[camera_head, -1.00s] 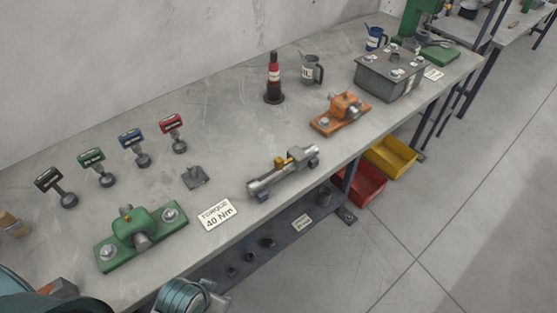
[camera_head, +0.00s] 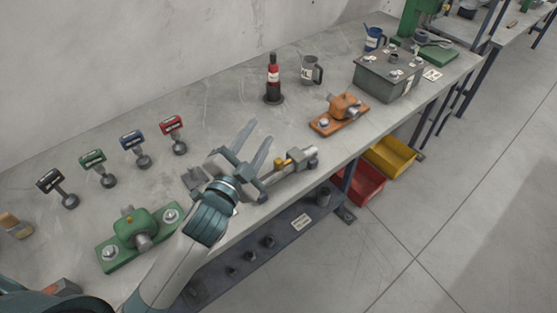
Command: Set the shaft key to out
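A grey metal shaft (camera_head: 302,163) lies on low supports near the bench's front edge. A small brass-yellow piece, likely the shaft key (camera_head: 281,163), sits on it near the middle. My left gripper (camera_head: 261,133) reaches in from the lower left, just left of the shaft. Its two fingers are apart, with nothing between them, and point up and right. My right gripper is not in view.
A green bearing block (camera_head: 133,228) is at front left and an orange one (camera_head: 342,110) right of the shaft. Several tagged tools stand behind, including a red-tagged one (camera_head: 172,125). A dark bottle (camera_head: 273,80), mug (camera_head: 311,70) and grey box (camera_head: 388,77) stand farther back.

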